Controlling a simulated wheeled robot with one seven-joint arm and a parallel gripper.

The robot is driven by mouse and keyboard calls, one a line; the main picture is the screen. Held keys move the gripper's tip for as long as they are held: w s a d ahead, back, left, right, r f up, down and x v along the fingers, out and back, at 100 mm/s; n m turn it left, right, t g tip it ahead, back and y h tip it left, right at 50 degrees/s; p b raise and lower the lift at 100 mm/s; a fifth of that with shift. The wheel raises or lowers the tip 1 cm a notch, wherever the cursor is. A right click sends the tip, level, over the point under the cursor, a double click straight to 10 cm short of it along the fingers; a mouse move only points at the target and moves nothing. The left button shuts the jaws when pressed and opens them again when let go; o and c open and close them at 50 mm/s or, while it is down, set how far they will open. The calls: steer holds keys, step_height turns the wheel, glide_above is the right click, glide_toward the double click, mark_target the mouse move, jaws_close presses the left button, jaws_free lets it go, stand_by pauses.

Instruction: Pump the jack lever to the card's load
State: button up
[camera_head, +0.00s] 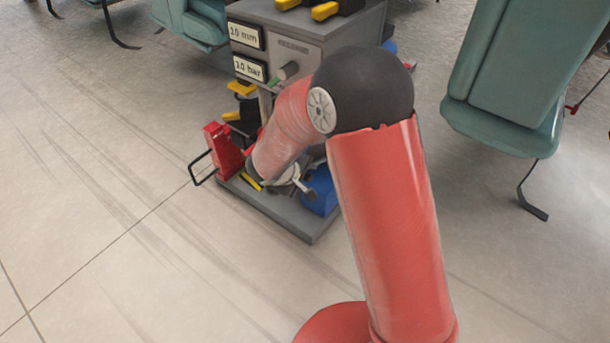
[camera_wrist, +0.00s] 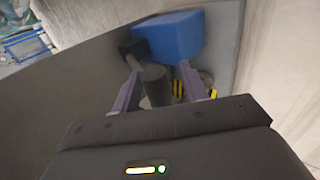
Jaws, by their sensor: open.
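In the wrist view my gripper (camera_wrist: 157,68) is open, its two purple fingers on either side of a dark grey cylinder (camera_wrist: 155,85). A black piece at the cylinder's far end adjoins a blue block (camera_wrist: 175,37). Whether this cylinder is the jack lever, and whether the fingers touch it, I cannot tell. In the head view my red arm reaches down to the grey stand's base and hides the gripper. The blue block (camera_head: 320,190) shows on that base. The stand (camera_head: 295,52) carries two white cards, reading "10 mm" (camera_head: 245,36) and "10 bar" (camera_head: 249,69).
A red unit (camera_head: 222,150) with a black wire handle (camera_head: 201,168) stands at the base's left edge. Yellow and black parts (camera_head: 241,100) crowd the stand's left side. Teal seats (camera_head: 505,75) stand at the right and back. The floor at the left is clear.

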jaws_close()
steer(key=w+d+r+g+p, duration=0.1)
steer(key=w+d+r+p, duration=0.1)
steer(key=r, duration=0.4)
steer(key=shift+w+d+y+p, duration=0.35)
steer(key=shift+w+p, duration=0.3)
steer(key=shift+p, duration=0.6)
steer(key=shift+r, duration=0.1)
jaws_free()
